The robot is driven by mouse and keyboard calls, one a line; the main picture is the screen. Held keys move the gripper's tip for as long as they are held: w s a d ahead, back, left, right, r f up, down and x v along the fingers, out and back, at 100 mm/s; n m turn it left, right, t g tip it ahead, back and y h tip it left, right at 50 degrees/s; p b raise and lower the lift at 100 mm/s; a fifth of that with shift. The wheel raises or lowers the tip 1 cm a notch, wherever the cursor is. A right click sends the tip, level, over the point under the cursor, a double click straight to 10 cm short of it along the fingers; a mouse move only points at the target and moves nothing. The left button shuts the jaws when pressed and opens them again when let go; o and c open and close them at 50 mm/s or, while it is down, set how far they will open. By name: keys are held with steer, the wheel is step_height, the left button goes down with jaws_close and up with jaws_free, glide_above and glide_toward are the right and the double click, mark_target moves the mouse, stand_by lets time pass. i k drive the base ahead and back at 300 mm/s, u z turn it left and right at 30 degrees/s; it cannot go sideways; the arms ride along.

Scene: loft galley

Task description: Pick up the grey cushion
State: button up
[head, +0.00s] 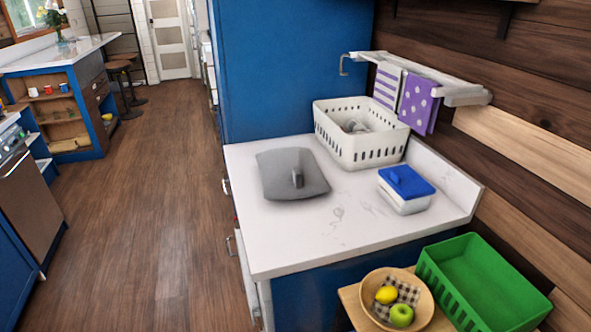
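The grey cushion (280,183) lies flat on the white marble counter (330,232), near its left back part. It is roughly square, with a small grey upright tab or handle-like part near its middle. Nothing covers it. My gripper is not in view.
A white slotted basket (378,152) with grey items stands behind and right of the cushion. A blue-lidded box (406,190) is to the right. A wooden bowl (369,289) with fruit and a green crate (489,283) are in front. A rail (425,72) with towels hangs above. The counter's front is clear.

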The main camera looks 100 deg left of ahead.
mark_target(287, 174)
steer(key=u, duration=3.8)
steer(key=i, duration=1.1)
steer(key=u, duration=0.2)
